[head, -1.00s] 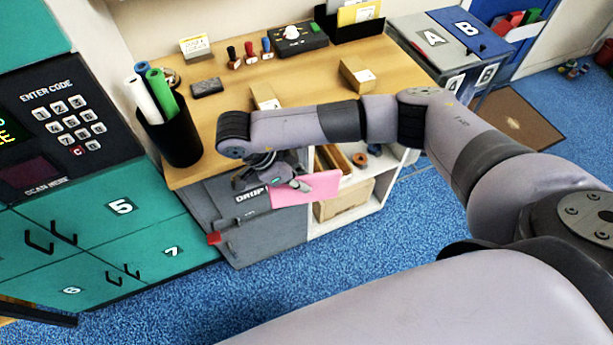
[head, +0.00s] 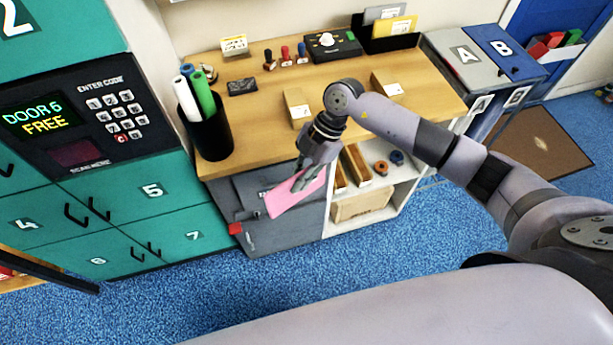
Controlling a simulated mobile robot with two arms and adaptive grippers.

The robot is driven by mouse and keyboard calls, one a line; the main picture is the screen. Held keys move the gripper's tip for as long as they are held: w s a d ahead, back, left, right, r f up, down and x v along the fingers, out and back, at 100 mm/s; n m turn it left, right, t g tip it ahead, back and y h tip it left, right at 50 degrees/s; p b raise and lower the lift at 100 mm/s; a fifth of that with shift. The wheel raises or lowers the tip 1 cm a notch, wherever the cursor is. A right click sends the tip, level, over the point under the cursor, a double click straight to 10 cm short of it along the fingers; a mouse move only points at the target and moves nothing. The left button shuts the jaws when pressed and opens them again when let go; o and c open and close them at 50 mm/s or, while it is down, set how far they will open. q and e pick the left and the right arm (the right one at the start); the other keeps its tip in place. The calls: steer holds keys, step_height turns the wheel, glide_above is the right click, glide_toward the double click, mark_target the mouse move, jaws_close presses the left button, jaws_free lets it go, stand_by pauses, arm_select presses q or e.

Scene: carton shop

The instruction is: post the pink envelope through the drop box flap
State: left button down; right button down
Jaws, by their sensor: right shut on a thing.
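The pink envelope (head: 288,196) is held tilted in front of the grey drop box (head: 285,232), under the left part of the wooden counter. My right gripper (head: 308,178) is shut on its upper right part, with the arm reaching in from the right. The envelope and gripper cover most of the upper front of the box, so the flap and its lettering are largely hidden. I cannot tell whether the envelope touches the box. My left gripper is not in view.
The wooden counter (head: 260,110) carries a black bin (head: 212,135) with rolls, small cartons, stamps and a control box (head: 332,44). Teal lockers (head: 160,205) stand at left, open shelves (head: 400,185) right of the drop box. Blue floor in front is clear.

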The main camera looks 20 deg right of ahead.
steer(key=m+t, duration=0.1)
steer(key=m, duration=0.1)
steer(key=a+r+m, duration=0.1)
steer(key=shift+w+m+t, duration=0.2)
steer(key=shift+m+t, duration=0.2)
steer(key=shift+w+f+b, duration=0.5)
steer(key=shift+w+b, duration=0.35)
steer(key=shift+b, duration=0.05)
steer(key=shift+w+f+b, duration=0.55)
steer(key=shift+w+b, duration=0.25)
steer(key=shift+b, duration=0.15)
steer(key=shift+w+f+b, duration=0.5)
steer(key=shift+w+b, duration=0.35)
steer(key=shift+b, duration=0.05)
steer(key=s+d+r+m+t+b, duration=0.3)
steer(key=s+d+r+m+b, duration=0.1)
steer(key=s+d+r+m, duration=0.3)
step_height(320, 180, up, 4)
steer(key=shift+s+d+f+t+h+b, duration=0.3)
steer(key=shift+s+d+t+h, duration=0.1)
steer(key=shift+s+d, duration=0.7)
